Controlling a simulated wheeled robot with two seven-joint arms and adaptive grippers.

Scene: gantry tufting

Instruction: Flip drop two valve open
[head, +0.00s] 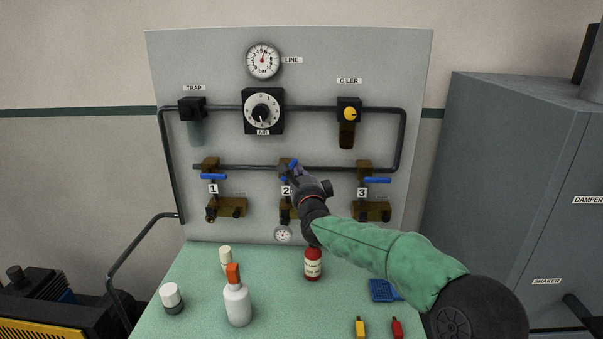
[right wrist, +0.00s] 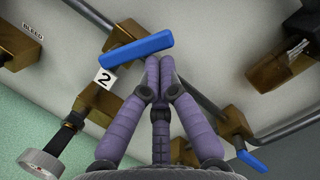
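The drop two valve, marked by a "2" label (head: 286,190), sits in the middle of the panel's lower pipe. Its blue handle (head: 288,164) is partly hidden by my right gripper (head: 296,174) in the head view. My left gripper is not in view.
The drop one handle (head: 213,177) and drop three handle (head: 377,181) are level. The panel also carries a gauge (head: 263,61), an air knob (head: 263,110) and an oiler (head: 348,112). Bottles, including a white one (head: 238,305) and a red one (head: 313,265), stand on the green bench below.

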